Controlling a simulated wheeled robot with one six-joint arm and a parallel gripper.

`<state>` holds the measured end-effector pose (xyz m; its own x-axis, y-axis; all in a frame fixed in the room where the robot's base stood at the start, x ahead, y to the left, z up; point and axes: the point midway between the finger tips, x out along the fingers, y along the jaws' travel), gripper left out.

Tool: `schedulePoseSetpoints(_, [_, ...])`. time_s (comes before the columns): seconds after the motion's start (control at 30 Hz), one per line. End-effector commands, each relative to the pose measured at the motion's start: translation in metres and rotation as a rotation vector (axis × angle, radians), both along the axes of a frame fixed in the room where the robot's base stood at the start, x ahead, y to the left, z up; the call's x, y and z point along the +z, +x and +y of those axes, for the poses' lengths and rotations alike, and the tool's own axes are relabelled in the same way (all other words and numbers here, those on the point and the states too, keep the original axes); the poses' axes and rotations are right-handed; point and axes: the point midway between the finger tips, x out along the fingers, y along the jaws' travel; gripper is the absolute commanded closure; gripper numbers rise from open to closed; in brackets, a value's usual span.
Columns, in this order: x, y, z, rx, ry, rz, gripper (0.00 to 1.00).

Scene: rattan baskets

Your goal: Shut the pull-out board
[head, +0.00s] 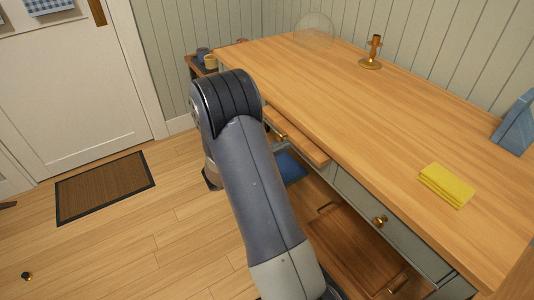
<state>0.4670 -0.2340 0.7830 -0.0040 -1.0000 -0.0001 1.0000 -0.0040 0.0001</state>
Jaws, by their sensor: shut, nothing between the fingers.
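The pull-out board (302,139) is a light wooden slab just under the worktop on the front of the desk. It sticks out from the front toward the floor side, and my arm hides its near left part. My arm rises from the bottom of the head view and bends over at the upper left, beside the board. My gripper is hidden behind the arm. Only a small dark part shows low beside the arm, and I cannot tell what it is.
The wooden worktop (340,90) holds a yellow cloth (446,185), a brass candlestick (372,52) and a blue object (515,124). A drawer with a brass knob (379,221) is closed. A blue thing (290,168) lies below the board. The floor at left is mostly clear, with a brown mat (105,187).

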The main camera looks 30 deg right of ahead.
Motion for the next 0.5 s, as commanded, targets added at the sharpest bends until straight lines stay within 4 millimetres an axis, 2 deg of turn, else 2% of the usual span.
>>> schedulePoseSetpoints(0.17, [0.0001, -0.0002, -0.0131, -0.001, 0.0, 0.0, 1.0])
schedulePoseSetpoints(0.5, [0.0001, 0.0002, -0.0145, 0.0, 0.0, 0.0, 1.0])
